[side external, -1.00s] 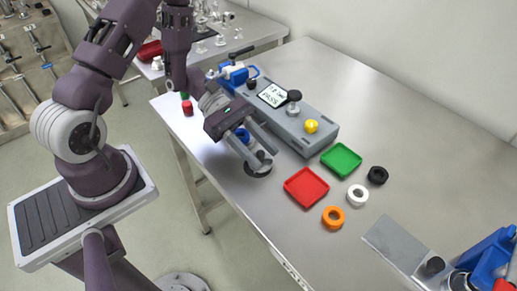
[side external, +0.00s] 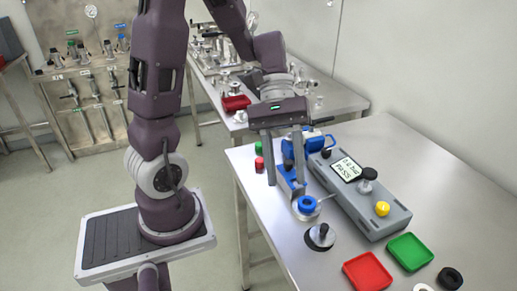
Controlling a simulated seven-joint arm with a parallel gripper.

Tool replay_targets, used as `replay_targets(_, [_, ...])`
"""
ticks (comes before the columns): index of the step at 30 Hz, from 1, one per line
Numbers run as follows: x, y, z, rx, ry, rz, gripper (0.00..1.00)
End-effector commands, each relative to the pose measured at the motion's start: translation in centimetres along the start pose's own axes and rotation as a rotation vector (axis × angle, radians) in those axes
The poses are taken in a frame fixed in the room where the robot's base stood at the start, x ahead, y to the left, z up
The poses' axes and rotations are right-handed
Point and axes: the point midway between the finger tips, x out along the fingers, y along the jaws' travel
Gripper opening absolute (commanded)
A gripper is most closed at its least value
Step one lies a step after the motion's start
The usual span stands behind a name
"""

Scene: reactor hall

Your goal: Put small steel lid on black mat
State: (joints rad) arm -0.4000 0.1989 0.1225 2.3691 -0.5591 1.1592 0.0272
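The small steel lid (side external: 315,239), a pale disc with a dark knob on top, sits on the black mat (side external: 331,245). The mat is a dark round pad on the steel table, left of the grey gauge box. Much of the mat is hidden under the lid. My gripper (side external: 286,182) points down above the table, behind the lid in the picture and clear of it. Its two fingers are apart, with blue parts showing through the gap, and I see nothing held.
The grey gauge box (side external: 370,205) carries black and yellow knobs. Red (side external: 367,271) and green (side external: 410,251) trays lie at the front right. Red (side external: 259,164) and green pieces stand at the left edge.

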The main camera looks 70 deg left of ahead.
Motion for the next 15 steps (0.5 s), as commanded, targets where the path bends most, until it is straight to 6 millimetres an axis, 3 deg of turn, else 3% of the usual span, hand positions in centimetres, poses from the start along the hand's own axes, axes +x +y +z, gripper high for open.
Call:
replay_targets(1, [-0.4,-0.4,2.1,0.155,0.113,-0.068,0.38])
replay_targets(3, [-1.0,-1.5,4.4,0.378,0.289,-0.167,0.38])
replay_targets(6, [-2.4,-2.8,6.4,0.66,0.541,-0.268,0.38])
replay_targets(10, [-4.0,-3.7,7.8,0.895,0.783,-0.329,0.38])
replay_targets(15, [-4.9,-4.0,8.3,0.989,0.894,-0.348,0.38])
